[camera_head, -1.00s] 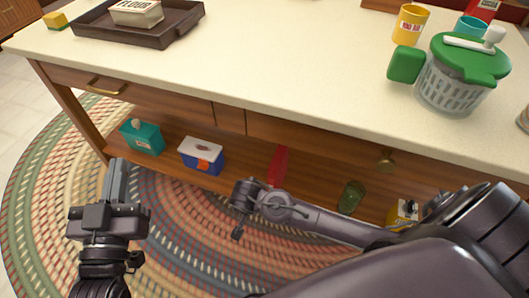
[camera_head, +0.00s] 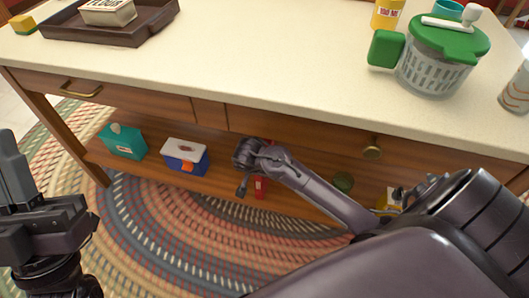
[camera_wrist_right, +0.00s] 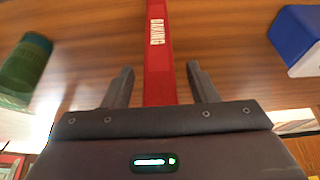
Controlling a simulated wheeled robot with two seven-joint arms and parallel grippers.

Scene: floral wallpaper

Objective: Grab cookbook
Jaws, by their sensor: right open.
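The cookbook is a thin red book with pale lettering on its spine. In the right wrist view the red cookbook (camera_wrist_right: 158,50) stands upright on the wooden lower shelf, its spine between the two fingers of my right gripper (camera_wrist_right: 160,82). The right gripper is open, with a gap on each side of the book. In the head view my right gripper (camera_head: 246,185) reaches to the shelf and hides much of the cookbook (camera_head: 261,187). My left gripper (camera_head: 18,190) is at the left edge, away from the book; whether its fingers are apart is unclear.
The counter (camera_head: 250,65) overhangs the shelf and holds a green-lidded pitcher (camera_head: 435,65) and a dark tray (camera_head: 112,32).

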